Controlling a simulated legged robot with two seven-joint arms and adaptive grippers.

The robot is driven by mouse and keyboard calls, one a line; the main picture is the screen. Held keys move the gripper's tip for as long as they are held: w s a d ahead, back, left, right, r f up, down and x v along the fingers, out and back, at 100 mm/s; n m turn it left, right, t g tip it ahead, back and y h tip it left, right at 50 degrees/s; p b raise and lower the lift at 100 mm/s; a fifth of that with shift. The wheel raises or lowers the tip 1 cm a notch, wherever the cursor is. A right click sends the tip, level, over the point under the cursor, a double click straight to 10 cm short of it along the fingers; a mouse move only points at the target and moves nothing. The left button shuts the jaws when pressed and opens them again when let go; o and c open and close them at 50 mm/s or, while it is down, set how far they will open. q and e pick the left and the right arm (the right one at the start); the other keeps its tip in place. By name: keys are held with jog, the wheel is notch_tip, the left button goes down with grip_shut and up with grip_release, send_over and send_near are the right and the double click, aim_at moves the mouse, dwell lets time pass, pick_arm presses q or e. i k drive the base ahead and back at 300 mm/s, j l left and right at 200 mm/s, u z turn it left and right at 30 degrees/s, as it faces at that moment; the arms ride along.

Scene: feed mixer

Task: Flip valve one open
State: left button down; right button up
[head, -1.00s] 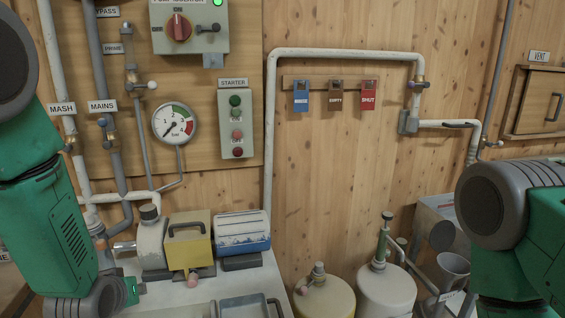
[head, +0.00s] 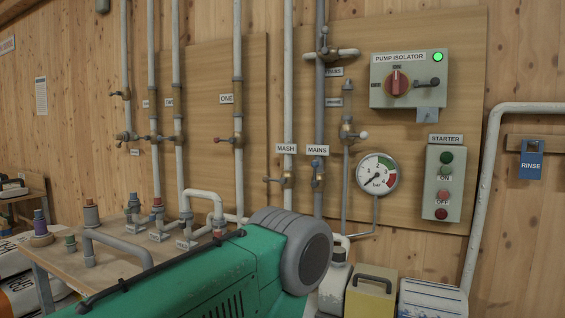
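The pipe labelled ONE (head: 227,99) runs down the wooden wall board left of centre. Valve one (head: 238,141) is a brass body on this pipe, below the label. Its lever points left, roughly across the pipe, and ends in a small red knob (head: 217,140). My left arm crosses the bottom of the head view, below the valve and apart from it. Neither gripper shows, so their fingers cannot be seen.
Similar valves sit on the pipes to the left (head: 179,140) and on the MASH pipe (head: 288,180). A bench (head: 122,250) with pipe stubs stands below. A pressure gauge (head: 377,174), pump isolator (head: 411,80) and starter box (head: 443,183) are right.

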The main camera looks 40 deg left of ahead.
aim_at(232, 140)
jog(key=u, duration=1.65)
